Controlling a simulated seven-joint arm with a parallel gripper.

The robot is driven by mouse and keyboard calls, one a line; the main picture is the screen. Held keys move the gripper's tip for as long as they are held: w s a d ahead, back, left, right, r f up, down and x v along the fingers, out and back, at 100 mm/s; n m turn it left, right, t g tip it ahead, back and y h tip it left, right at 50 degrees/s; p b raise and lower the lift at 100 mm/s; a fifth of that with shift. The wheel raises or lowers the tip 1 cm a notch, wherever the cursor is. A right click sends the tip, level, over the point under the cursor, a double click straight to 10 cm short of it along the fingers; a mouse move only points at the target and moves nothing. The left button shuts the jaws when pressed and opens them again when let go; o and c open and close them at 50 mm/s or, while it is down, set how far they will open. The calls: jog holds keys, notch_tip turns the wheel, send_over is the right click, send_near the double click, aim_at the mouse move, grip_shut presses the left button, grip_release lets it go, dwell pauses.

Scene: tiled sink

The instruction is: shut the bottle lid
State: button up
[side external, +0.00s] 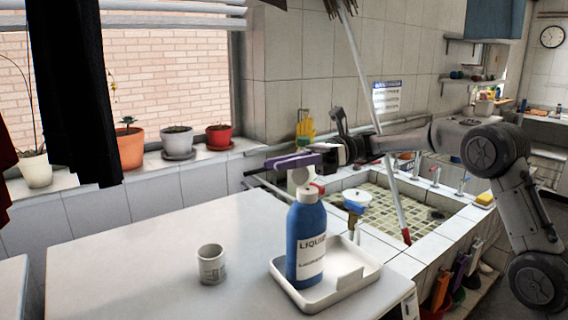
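A blue bottle (306,228) with a white label reading "LIQUID" stands upright in a shallow white tray on the counter. A pale, rounded piece (298,179), seemingly the raised lid, stands up at the bottle's top, just below my gripper in the picture. My gripper (272,163) has purple fingers pointing left, level above the bottle top. The fingers look close together from this side, and any gap between them is unclear. I cannot tell whether the gripper touches the pale piece.
The white tray (352,287) sits near the counter's right edge. A small white cup (211,264) stands left of it. The tiled sink (440,218) lies behind right, with a slanted pole (380,130) in it. The counter's left part is clear.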

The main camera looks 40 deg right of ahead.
grip_shut()
jog(key=shift+s+n, duration=0.15)
jog(key=shift+n, duration=0.15)
jog(key=n, duration=0.2)
jog(key=s+n, duration=0.1)
jog(key=shift+s+n, duration=0.3)
jog(key=shift+n, duration=0.1)
jog(key=n, duration=0.1)
jog(key=s+n, duration=0.1)
jog(key=n, duration=0.1)
jog(key=shift+s+a+f+n, duration=0.1)
jog(key=shift+s+n, duration=0.15)
jog(key=shift+n, duration=0.05)
jog(key=n, duration=0.1)
jog(key=s+n, duration=0.1)
jog(key=n, duration=0.1)
jog(key=f+n, duration=0.1)
jog(key=shift+s, duration=0.25)
jog(key=shift+s+a+f+n, duration=0.1)
jog(key=shift+s+f+n, duration=0.1)
jog(key=shift+n, duration=0.65)
jog(key=shift+s+f+n, duration=0.2)
jog(key=shift+n, duration=0.65)
